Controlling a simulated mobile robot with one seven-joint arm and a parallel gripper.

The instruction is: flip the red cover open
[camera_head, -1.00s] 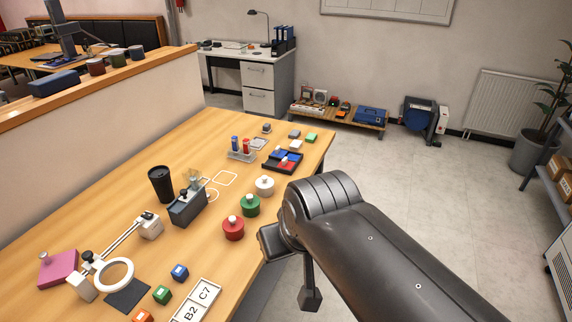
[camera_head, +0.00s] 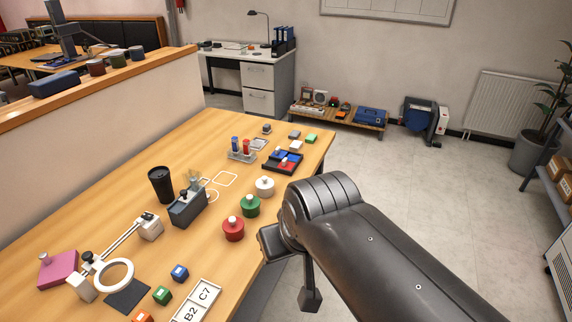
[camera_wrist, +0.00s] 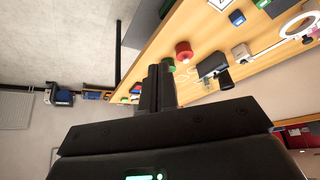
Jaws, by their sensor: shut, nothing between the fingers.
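A round red container (camera_head: 233,230) with a white knob stands upright on the wooden table near its right edge. It also shows in the wrist view (camera_wrist: 184,48), up and right of my fingertips. No hinge shows on it, and I cannot tell whether it is the red cover. My gripper (camera_wrist: 160,72) is shut and empty in the wrist view, apart from the objects. In the head view I cannot make out its fingers beside my dark arm.
A green container (camera_head: 250,206) and a white one (camera_head: 265,186) stand in line behind the red one. A dark grey box (camera_head: 187,209) and black cup (camera_head: 161,184) stand to the left. A magnifier (camera_head: 114,274) is at front left. Floor right of the table (camera_head: 140,237) is clear.

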